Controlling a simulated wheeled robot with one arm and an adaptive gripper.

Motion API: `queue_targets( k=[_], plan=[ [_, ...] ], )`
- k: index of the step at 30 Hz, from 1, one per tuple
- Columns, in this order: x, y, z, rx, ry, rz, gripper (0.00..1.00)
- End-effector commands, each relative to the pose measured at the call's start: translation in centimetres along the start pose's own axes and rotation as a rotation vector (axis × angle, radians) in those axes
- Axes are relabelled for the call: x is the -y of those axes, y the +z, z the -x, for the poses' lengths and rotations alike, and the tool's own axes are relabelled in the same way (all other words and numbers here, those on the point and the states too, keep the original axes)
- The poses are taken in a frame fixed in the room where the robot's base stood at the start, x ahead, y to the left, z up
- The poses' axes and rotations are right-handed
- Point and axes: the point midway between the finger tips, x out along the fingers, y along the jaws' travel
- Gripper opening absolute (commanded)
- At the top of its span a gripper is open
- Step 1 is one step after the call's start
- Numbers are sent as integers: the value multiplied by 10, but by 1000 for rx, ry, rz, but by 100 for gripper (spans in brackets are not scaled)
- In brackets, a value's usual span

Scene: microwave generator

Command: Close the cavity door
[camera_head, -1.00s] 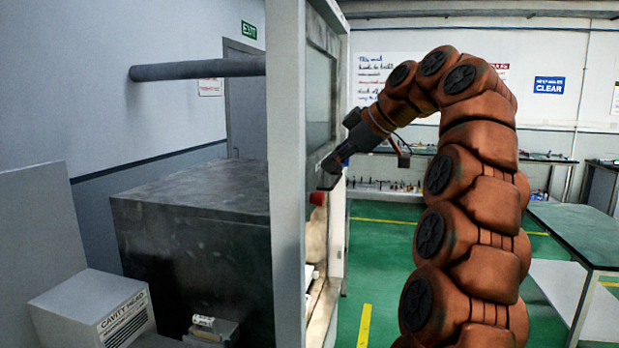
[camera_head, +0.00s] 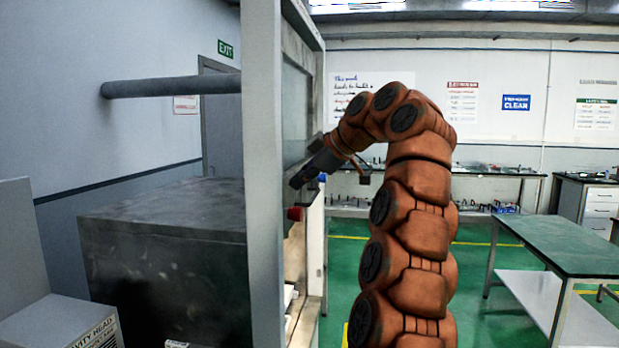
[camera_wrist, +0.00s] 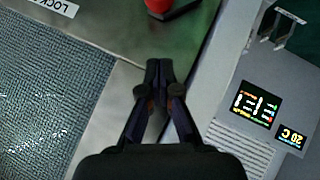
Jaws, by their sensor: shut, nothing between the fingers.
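The cavity door shows in the wrist view as a metal frame (camera_wrist: 115,95) around a dark mesh window (camera_wrist: 45,85), with a "LOCK" label at the top left. My gripper (camera_wrist: 157,65) is shut and empty, its fingertips over the metal frame beside the window; I cannot tell if they touch it. A red knob (camera_wrist: 170,5) is just beyond the fingertips. In the head view my gripper (camera_head: 298,180) is at the machine's front, close above the red knob (camera_head: 295,213). The door is seen almost edge-on there, so how far it stands open is unclear.
A control panel (camera_wrist: 225,95) with lit displays (camera_wrist: 255,105) is right of the fingers in the wrist view. A grey upright (camera_head: 264,180) hides part of the machine in the head view. A green-topped table (camera_head: 560,245) stands at the right, with open floor between.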

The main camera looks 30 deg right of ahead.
Motion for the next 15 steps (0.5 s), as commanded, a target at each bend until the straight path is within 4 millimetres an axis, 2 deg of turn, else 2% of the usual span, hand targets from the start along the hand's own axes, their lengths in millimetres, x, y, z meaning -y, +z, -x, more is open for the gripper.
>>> queue_targets(
  k=[1, 15],
  plan=[
    [1, 1, -8, 0, -1, 0, 0],
    [0, 5, -35, 2, -2, -3, 0]
  ],
)
